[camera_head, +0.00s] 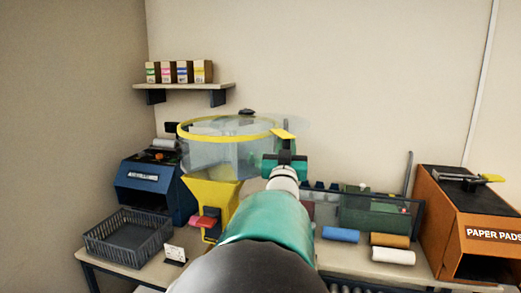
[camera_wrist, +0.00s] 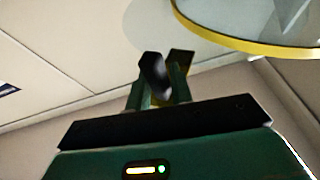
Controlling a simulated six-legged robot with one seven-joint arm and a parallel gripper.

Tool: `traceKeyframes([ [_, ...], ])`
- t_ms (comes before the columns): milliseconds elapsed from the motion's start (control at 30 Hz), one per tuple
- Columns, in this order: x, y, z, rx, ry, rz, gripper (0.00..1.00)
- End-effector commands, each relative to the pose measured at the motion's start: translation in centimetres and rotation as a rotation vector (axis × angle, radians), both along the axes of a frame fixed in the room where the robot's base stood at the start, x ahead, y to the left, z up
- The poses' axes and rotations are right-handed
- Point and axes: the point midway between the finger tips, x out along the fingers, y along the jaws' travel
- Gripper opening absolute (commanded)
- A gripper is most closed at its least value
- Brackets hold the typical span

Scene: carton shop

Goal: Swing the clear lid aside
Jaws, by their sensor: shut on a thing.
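The clear lid (camera_head: 292,123) is a thin see-through disc over a clear drum with a yellow rim (camera_head: 196,136). The drum stands on a yellow hopper (camera_head: 212,200). The lid reaches past the rim on the right, so it sits off-centre. A yellow tab (camera_head: 283,134) shows at its right front edge. My gripper (camera_head: 284,152) is right at this tab and shut on it; my own fingers hide most of the grip. In the wrist view my gripper (camera_wrist: 162,72) shows close up, with the yellow rim (camera_wrist: 240,44) at upper right.
A blue machine (camera_head: 150,190) and a dark crate (camera_head: 128,238) stand left. An orange paper-pads machine (camera_head: 470,220) stands right. Coloured rolls (camera_head: 390,240) and a clear-fronted bin (camera_head: 375,212) lie between. A shelf (camera_head: 190,87) with small cartons hangs above. The air above the right bench is mostly free.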

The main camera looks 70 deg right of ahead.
Motion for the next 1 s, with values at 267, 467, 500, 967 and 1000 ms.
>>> traceKeyframes([
  [267, -6.1, -6.2, -0.2, 0.004, 0.006, -0.008, 0.00],
  [467, -8.7, -9.8, -0.2, 0.003, 0.005, -0.006, 0.00],
  [500, -9.2, -10.4, -0.2, 0.002, 0.006, -0.001, 0.00],
  [967, -11.2, -14.3, -0.1, 0.001, 0.001, 0.122, 0.00],
  [1000, -11.3, -14.4, 0.0, 0.001, 0.000, 0.126, 0.00],
])
